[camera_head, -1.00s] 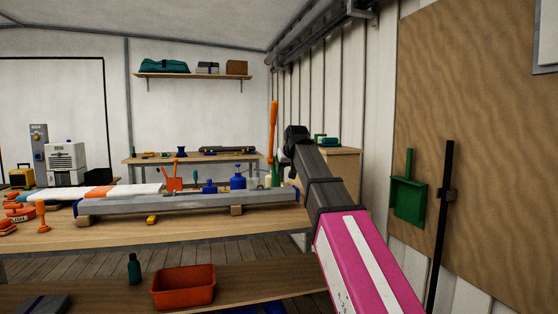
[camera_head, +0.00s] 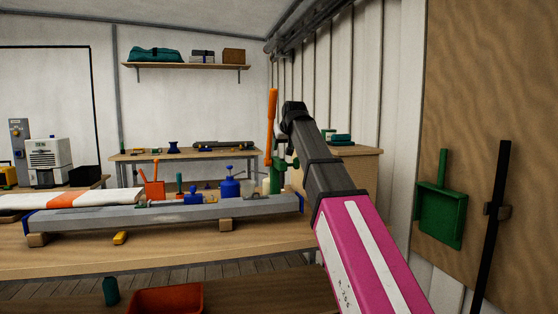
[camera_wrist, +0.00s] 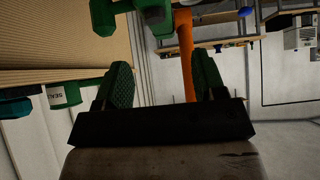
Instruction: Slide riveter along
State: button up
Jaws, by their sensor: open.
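The riveter shows in the head view as an upright orange handle (camera_head: 272,115) above a green body (camera_head: 275,172), at the right end of the long grey spar (camera_head: 180,214) on the bench. In the wrist view the orange handle (camera_wrist: 187,55) runs between the finger directions, closer to the right finger, with green parts (camera_wrist: 155,18) at the top. My gripper (camera_wrist: 162,72) is open, its green pads standing apart with a visible gap around the handle. I cannot tell whether either pad touches it. In the head view my dark wrist hides most of the gripper.
The spar rests on wooden blocks (camera_head: 226,224). A red bin (camera_head: 166,299) is below. A green dustpan (camera_head: 441,215) hangs on the right panel.

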aim_at(279, 159)
jog(key=x, duration=1)
jog(key=shift+w+a+f, duration=0.1)
jog(key=shift+w+f, duration=0.15)
jog(key=shift+w, duration=0.05)
